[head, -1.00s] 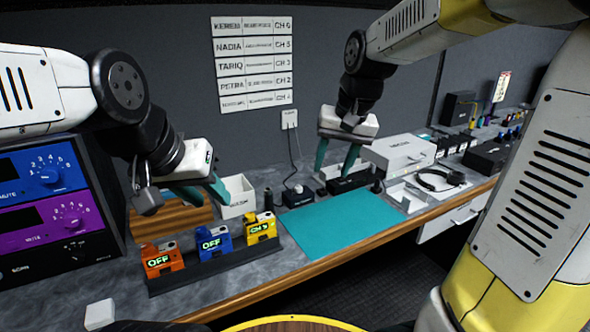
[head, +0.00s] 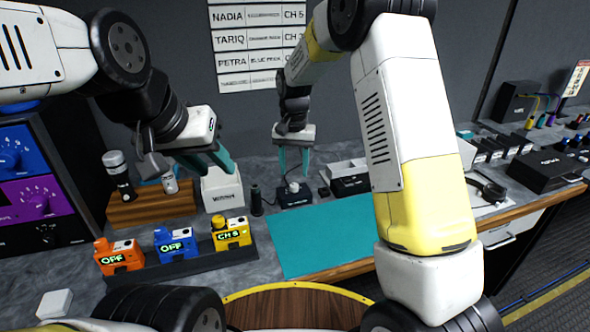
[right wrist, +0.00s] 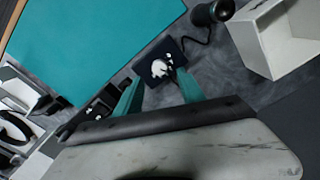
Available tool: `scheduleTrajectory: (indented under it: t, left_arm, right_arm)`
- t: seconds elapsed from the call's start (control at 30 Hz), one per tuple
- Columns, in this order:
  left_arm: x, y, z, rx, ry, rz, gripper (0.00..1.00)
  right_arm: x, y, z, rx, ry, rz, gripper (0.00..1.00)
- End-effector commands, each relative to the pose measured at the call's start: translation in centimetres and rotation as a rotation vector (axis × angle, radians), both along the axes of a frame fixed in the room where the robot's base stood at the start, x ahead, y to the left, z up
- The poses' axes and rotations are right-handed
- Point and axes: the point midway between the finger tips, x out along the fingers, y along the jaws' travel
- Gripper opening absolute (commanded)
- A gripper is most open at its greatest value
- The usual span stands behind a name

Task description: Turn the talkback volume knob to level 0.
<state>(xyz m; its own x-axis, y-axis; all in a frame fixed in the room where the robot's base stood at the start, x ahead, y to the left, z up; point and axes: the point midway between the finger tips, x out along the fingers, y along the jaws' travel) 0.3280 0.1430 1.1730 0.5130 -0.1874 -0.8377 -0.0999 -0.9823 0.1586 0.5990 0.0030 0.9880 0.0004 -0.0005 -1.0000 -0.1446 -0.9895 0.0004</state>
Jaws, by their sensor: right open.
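A small dark box (head: 295,199) with a light knob (head: 293,187) on top stands on the counter behind the teal mat. I take this for the talkback volume control, but its label and level are not readable. In the right wrist view the knob (right wrist: 160,69) appears between my open fingertips, on the dark box (right wrist: 179,47) with its cable. My right gripper (head: 294,169) points down above the knob, apparently apart from it. My left gripper (head: 211,160) is open and empty, above the counter near a white box (head: 222,190).
A teal mat (head: 300,240) covers mid-counter. Orange (head: 119,256), blue (head: 175,244) and yellow (head: 231,234) units stand in a dark rack at the front. A wooden block (head: 150,207) holds microphones. A panel with blue and purple sections stands far left.

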Motion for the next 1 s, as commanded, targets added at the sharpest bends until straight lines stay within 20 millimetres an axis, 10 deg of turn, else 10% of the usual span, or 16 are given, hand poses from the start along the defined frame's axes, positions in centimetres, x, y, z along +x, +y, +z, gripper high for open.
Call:
scheduleTrajectory:
  t: [0.3, 0.67, 0.9, 1.0]
  left_arm:
    - [0.0, 0.0, 0.0, 0.000, 0.000, 0.000, 0.36]
    - [0.0, 0.0, 0.0, 0.000, 0.000, 0.000, 0.36]
    - [0.0, 0.0, 0.0, 0.000, 0.000, 0.000, 0.36]
    - [0.0, 0.0, 0.0, 0.000, 0.000, 0.000, 0.36]
  right_arm:
    - [-0.1, 0.0, -4.5, -0.001, 0.002, 0.000, 0.47]
    - [0.0, 0.0, -5.2, 0.000, 0.000, 0.001, 0.47]
    - [0.0, 0.0, -5.2, 0.000, 0.000, 0.000, 0.02]
    - [0.0, 0.0, -5.2, 0.000, 0.000, 0.001, 0.00]
